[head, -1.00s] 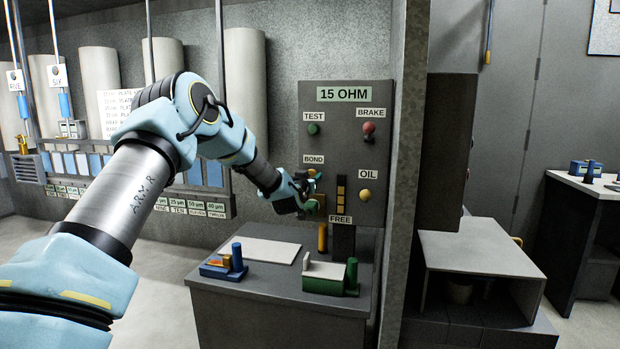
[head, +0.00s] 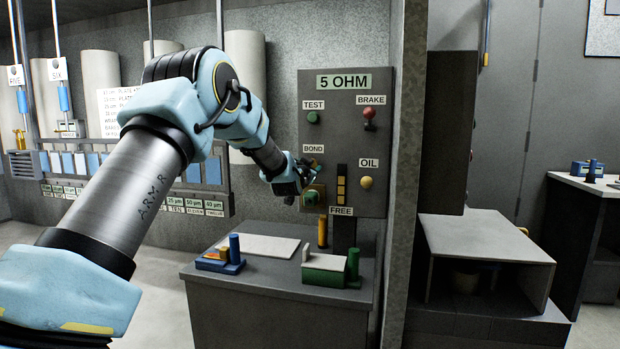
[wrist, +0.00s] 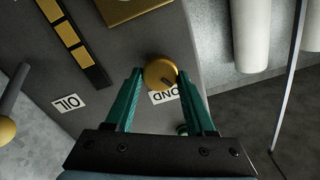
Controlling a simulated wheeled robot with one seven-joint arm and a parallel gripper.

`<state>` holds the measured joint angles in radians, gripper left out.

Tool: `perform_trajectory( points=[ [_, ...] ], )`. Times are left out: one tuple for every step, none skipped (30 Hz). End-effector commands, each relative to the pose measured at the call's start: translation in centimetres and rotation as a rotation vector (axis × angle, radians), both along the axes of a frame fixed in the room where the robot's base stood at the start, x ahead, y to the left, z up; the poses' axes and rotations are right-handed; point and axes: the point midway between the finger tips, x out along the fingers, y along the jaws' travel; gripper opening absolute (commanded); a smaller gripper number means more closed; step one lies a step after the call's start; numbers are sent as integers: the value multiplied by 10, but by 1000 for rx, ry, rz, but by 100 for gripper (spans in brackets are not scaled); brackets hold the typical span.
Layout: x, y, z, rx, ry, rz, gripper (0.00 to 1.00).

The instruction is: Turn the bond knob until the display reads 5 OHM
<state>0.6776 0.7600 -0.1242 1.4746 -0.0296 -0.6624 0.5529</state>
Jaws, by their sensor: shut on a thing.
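The display (head: 343,82) at the top of the grey panel (head: 340,130) reads 5 OHM. The bond knob (wrist: 160,72) is a round brass knob with a dark mark on its face, seen between my fingers in the wrist view. My gripper (head: 313,179) is at the panel's left side, just below the BOND label (head: 313,149), with its green fingers shut on the knob from both sides. In the head view my gripper mostly hides the knob. In the wrist view the BOND label is upside down and partly covered.
The panel also carries a green TEST button (head: 313,118), a red BRAKE knob (head: 369,113), a brass OIL knob (head: 366,182) and a yellow-barred strip (head: 341,184). A brass plate (wrist: 135,8) is close to the knob. Below, a grey bench (head: 270,278) holds blue and green fixtures.

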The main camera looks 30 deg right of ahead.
Motion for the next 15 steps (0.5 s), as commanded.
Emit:
perform_trajectory(
  points=[
    [-1, -1, -4, 21, -23, -1, 0],
    [-1, -1, -4, 35, -35, -1, 0],
    [-1, -1, -4, 50, -48, -2, 0],
    [-1, -1, -3, 61, -59, -1, 0],
    [-1, -1, -3, 71, -69, -1, 0],
    [-1, -1, -3, 83, -80, -1, 0],
    [-1, -1, -2, 91, -87, -2, 0],
    [-1, -1, -2, 100, -94, -1, 0],
    [-1, -1, -2, 109, -102, -1, 0],
    [-1, -1, -2, 115, -107, -1, 0],
    [-1, -1, -2, 120, -111, -1, 0],
    [-1, -1, -1, 125, -116, -1, 0],
    [-1, -1, -1, 128, -118, -1, 0],
    [-1, -1, -1, 130, -120, -1, 0],
    [0, -1, -1, 132, -123, 0, 0]
  ],
)
